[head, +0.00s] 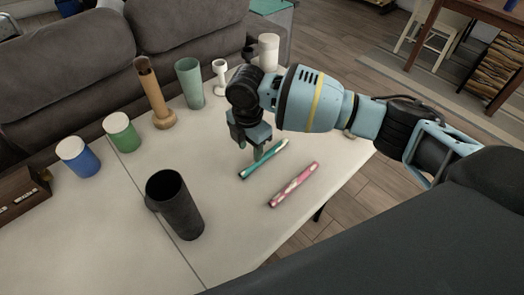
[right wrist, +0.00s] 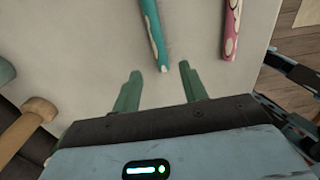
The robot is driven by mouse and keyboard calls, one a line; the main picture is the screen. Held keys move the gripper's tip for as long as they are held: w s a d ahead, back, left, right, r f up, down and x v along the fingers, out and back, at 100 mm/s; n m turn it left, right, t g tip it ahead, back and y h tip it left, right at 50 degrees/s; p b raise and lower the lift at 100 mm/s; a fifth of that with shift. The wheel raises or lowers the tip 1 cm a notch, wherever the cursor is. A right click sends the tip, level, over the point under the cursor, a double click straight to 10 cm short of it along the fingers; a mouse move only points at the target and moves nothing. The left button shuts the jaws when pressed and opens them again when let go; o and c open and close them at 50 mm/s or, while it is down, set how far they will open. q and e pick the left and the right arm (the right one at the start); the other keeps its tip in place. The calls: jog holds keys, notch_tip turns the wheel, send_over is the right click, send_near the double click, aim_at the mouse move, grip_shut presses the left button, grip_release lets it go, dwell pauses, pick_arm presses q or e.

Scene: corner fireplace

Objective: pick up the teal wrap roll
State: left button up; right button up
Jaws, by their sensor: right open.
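The teal wrap roll (head: 264,160) lies on the pale table, a slim teal tube with white marks. It also shows in the right wrist view (right wrist: 153,32), its pale end near the gap between my fingertips. My right gripper (head: 249,152) hangs over the far side of the roll, pointing down. In the right wrist view its two green fingers (right wrist: 159,78) are apart with nothing between them. Whether they touch the roll cannot be told. My left gripper is not in view.
A pink patterned roll (head: 293,185) lies nearly parallel beside the teal one. A black cup (head: 177,207) stands to the left. Blue (head: 80,160) and green (head: 123,135) jars, a wooden holder (head: 155,95) and a pale green cup (head: 190,84) stand along the sofa side.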

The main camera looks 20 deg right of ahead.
aim_at(248, 169)
jog(key=shift+s+f, duration=0.25)
jog(key=shift+f, duration=0.3)
jog(key=shift+w+f, duration=0.15)
jog(key=shift+f, duration=0.6)
jog(key=shift+a+f, duration=0.2)
jog(key=shift+f, duration=0.65)
jog(key=shift+a+f, duration=0.25)
jog(key=shift+f, duration=0.65)
jog(key=shift+a+f, duration=0.2)
jog(key=shift+f, duration=0.65)
grip_shut()
